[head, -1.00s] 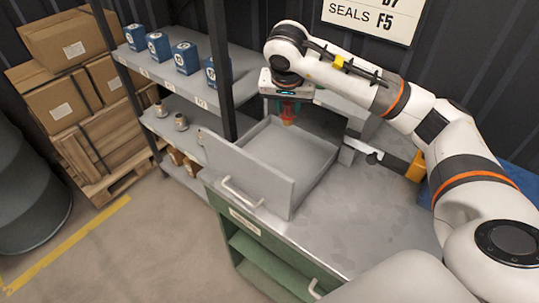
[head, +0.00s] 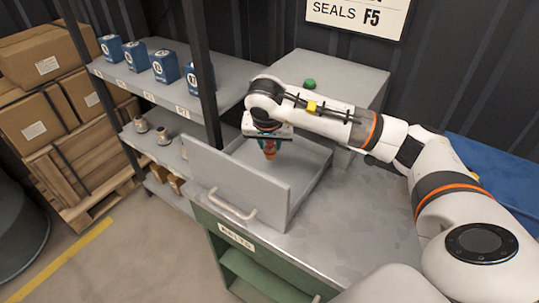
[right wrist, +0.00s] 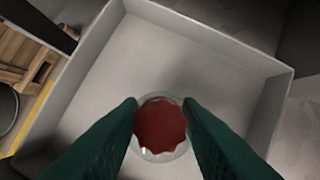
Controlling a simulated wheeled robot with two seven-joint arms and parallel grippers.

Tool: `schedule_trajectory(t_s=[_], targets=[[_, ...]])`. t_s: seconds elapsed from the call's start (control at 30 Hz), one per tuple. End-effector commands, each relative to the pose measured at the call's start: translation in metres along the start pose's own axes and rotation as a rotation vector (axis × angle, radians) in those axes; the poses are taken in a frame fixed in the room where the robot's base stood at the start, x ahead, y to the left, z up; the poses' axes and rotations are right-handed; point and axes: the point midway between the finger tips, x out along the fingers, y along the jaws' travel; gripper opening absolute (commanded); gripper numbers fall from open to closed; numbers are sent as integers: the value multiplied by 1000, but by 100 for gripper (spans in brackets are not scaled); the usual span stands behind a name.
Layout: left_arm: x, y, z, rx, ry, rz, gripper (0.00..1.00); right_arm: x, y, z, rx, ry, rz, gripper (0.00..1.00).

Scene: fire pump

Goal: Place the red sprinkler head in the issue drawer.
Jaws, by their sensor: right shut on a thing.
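The red sprinkler head (head: 270,154) hangs below my right gripper (head: 269,144) in the head view. In the right wrist view the red sprinkler head (right wrist: 160,127), with a pale rim, sits between the two green fingers of my right gripper (right wrist: 160,106), which are shut on it. The issue drawer (head: 240,178) is a grey open tray with a tall front panel and a handle. The sprinkler head is over its inside; in the wrist view the drawer floor (right wrist: 190,50) looks empty. Whether the head touches the floor cannot be told. My left gripper is not in view.
A grey worktop (head: 360,215) stands clear to the right of the drawer. A grey box (head: 345,75) with a small green object (head: 309,84) stands behind. A shelf rack (head: 140,75) with blue boxes and metal fittings is close on the left.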

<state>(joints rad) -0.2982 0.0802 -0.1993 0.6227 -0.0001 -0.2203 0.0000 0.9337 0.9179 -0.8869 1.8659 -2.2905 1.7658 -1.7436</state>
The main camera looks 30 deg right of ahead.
Motion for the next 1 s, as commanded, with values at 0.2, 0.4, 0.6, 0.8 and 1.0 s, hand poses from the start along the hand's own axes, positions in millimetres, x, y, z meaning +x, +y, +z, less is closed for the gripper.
schedule_trajectory(t_s=[0.2,0.4,0.6,0.8,1.0], targets=[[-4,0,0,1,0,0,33,17,0,-8,0,2,-1,8],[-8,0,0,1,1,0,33,39,0,-17,0,1,0,8],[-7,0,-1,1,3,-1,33,40,1,-16,0,-1,2,8],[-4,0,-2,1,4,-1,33,42,0,-18,0,0,1,43],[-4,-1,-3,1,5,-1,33,42,0,-18,0,0,1,53]])
